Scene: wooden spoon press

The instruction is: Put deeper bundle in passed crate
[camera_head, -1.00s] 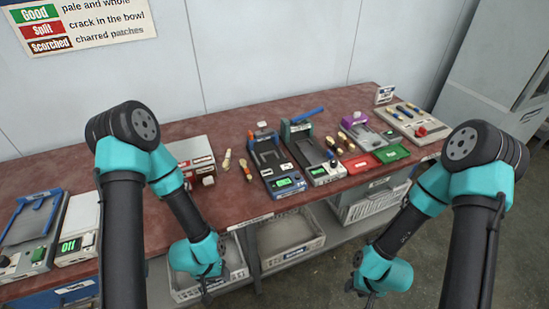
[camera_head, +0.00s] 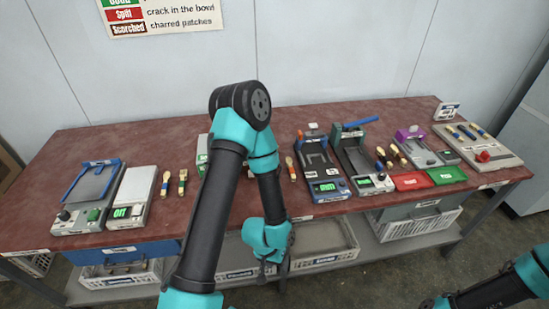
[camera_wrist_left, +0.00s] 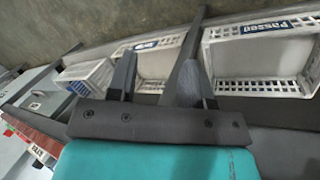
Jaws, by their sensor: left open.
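The crate labelled Passed shows in the left wrist view (camera_wrist_left: 262,30). It seems to be the shelf crate (camera_head: 237,274) partly behind my left arm in the head view. Banded wooden pieces lie on the table: a pair at the left (camera_head: 183,183), one in the middle (camera_head: 291,169) and a group at the right (camera_head: 397,153). I cannot tell which is the deeper bundle. My left gripper (camera_head: 270,274) hangs in front of the table edge near the shelf crates; in the wrist view its fingers (camera_wrist_left: 156,75) are apart and empty. My right gripper (camera_head: 434,303) is small at the lower right.
A press (camera_head: 93,184) and scale (camera_head: 131,192) stand at left, and more devices (camera_head: 322,166) at centre right. Other crates (camera_head: 325,258) sit below. The table post and edge are close to my left gripper.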

